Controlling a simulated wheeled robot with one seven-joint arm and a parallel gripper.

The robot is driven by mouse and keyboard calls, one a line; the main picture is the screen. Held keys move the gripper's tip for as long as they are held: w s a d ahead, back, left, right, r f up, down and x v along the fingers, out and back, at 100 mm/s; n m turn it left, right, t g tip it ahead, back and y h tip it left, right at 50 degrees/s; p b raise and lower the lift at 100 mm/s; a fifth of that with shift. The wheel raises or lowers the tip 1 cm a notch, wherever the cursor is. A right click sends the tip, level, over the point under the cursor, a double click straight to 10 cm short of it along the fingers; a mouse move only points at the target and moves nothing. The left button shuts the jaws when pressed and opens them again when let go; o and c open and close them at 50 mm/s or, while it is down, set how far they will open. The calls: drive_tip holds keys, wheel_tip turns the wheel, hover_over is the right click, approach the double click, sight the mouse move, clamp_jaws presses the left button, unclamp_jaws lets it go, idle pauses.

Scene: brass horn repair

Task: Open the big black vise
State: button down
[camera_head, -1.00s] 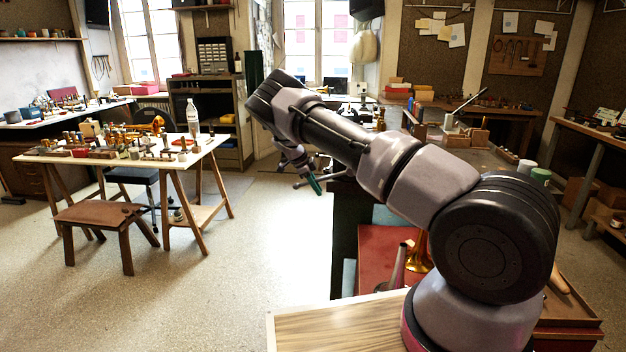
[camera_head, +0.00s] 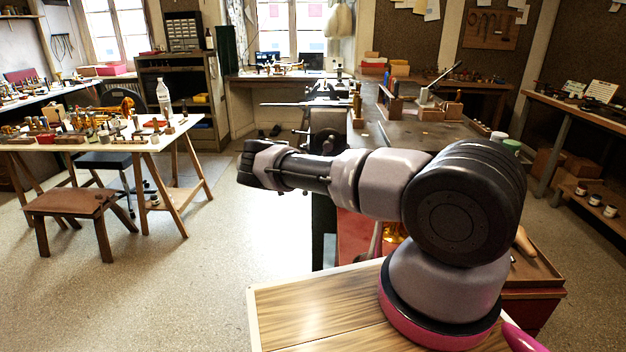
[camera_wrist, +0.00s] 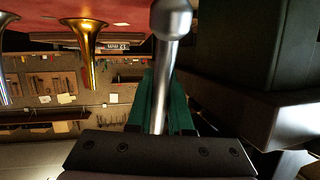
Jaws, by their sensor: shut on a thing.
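The big black vise (camera_head: 328,118) stands at the near end of the workbench in the head view, beyond my arm, which hides its lower part. I cannot tell how far its jaws are apart. In the wrist view, the vise's bright metal handle bar (camera_wrist: 168,50), with a rounded ball end, runs between the green fingers of my gripper (camera_wrist: 164,85). The fingers are shut on the bar below the ball. In the head view my gripper is hidden behind my arm.
The workbench (camera_head: 405,133) extends behind the vise. In the wrist view a brass horn (camera_wrist: 84,50) is at left and a large dark block (camera_wrist: 240,50) at right.

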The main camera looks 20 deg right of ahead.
drive_tip(key=shift+w+d+r+h, duration=0.1)
drive_tip(key=shift+d+r+h, duration=0.15)
drive_tip(key=shift+d+h, duration=0.4)
drive_tip(key=shift+d, duration=0.15)
drive_tip(key=c, duration=0.8)
unclamp_jaws()
drive_tip(key=shift+f, duration=0.1)
drive_tip(key=shift+c, duration=0.2)
drive_tip(key=shift+f, duration=0.1)
